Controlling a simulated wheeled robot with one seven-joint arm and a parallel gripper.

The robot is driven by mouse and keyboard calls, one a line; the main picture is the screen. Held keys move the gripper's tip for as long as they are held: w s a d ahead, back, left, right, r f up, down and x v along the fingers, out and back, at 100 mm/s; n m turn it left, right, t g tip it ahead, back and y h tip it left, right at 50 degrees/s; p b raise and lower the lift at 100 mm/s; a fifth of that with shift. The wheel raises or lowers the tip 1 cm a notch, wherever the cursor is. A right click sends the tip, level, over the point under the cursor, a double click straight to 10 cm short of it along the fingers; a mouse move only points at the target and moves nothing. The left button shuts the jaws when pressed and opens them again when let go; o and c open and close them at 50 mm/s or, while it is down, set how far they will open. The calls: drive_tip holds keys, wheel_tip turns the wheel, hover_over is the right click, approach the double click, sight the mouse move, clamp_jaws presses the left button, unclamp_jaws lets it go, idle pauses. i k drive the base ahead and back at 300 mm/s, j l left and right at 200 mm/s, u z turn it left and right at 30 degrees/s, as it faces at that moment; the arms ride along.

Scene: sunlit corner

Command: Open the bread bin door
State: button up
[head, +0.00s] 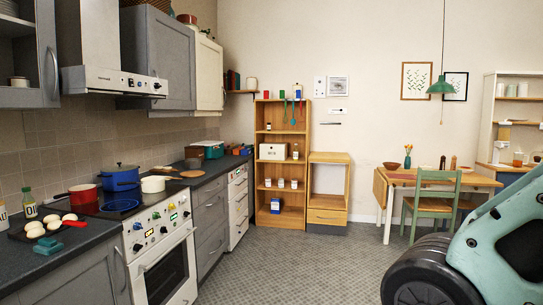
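Nothing in the head view can be named for certain as the bread bin. A white box (272,151) with a dark label sits on a middle shelf of the wooden shelf unit. My gripper is not in view; only large teal and black parts of my own arm show at the lower right.
The left counter (60,258) holds a stove with red, blue and white pots, and a tray of buns. A wooden shelf unit (258,168) stands at the back. A green chair (434,202) and wooden table (381,189) stand right. The tiled floor (290,265) is clear in the middle.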

sight(267, 152)
drive_tip(key=i+z, duration=0.15)
drive_tip(key=z, duration=0.2)
drive_tip(key=i+u, duration=0.1)
drive_tip(key=i, duration=1.65)
drive_tip(key=i+z, duration=0.15)
drive_tip(key=i, duration=1.85)
drive_tip(key=i+j+u, duration=0.15)
drive_tip(key=i+u, duration=0.25)
drive_tip(key=i, duration=0.3)
drive_tip(key=i+u, duration=0.35)
drive_tip(key=i, duration=0.35)
drive_tip(key=i+l+u, duration=0.4)
drive_tip(key=i, duration=0.25)
drive_tip(key=i+u, duration=0.35)
drive_tip(key=i, duration=0.65)
